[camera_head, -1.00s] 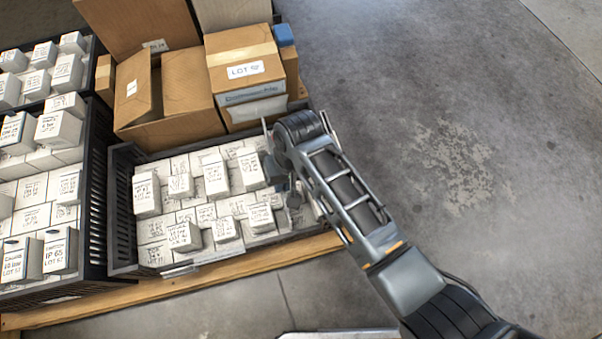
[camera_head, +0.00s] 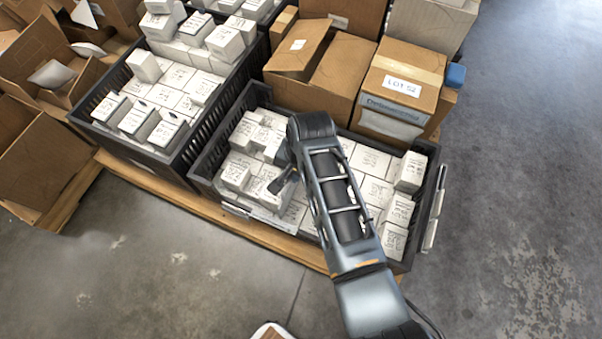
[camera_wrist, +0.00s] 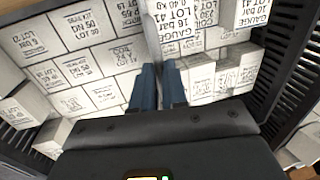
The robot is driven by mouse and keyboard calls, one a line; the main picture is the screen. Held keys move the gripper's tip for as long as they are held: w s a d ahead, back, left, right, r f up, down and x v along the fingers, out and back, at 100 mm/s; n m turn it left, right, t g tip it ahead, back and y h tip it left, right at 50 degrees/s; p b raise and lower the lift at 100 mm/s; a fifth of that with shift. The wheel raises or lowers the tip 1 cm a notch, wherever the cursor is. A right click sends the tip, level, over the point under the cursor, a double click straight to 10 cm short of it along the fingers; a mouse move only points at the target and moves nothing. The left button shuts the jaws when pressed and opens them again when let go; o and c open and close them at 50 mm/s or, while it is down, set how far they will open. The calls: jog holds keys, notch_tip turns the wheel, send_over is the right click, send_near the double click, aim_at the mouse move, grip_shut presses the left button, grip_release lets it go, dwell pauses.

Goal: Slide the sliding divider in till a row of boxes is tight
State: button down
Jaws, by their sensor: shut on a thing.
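A dark crate (camera_head: 207,163) holds rows of white labelled boxes (camera_head: 368,160), some standing higher than others. My gripper (camera_head: 284,180) is low over the left-middle of this crate, partly hidden by my arm. In the wrist view my gripper's blue fingers (camera_wrist: 158,88) are close together, shut on a thin pale upright strip (camera_wrist: 150,42), which looks like the sliding divider. Boxes lie left (camera_wrist: 75,65) and right (camera_wrist: 205,75) of the strip. The divider's lower part is hidden, and I cannot tell whether either row is tight.
A second dark crate (camera_head: 178,165) of white boxes stands at left. Cardboard boxes (camera_head: 405,75) stand behind the crate and open cartons (camera_head: 45,160) lie far left. A wooden pallet edge (camera_head: 250,232) runs along the front. The floor at right (camera_head: 520,200) is clear.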

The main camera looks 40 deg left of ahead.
jog(key=c, duration=1.2)
grip_release()
jog(key=shift+o, duration=0.2)
jog(key=shift+r, duration=0.1)
notch_tip(320, 180, up, 8)
jog(key=d+p, duration=0.1)
jog(key=p, duration=0.2)
jog(key=shift+w+d+f+p, duration=0.2)
jog(key=shift+w+f+p, duration=0.05)
jog(key=shift+p, duration=0.15)
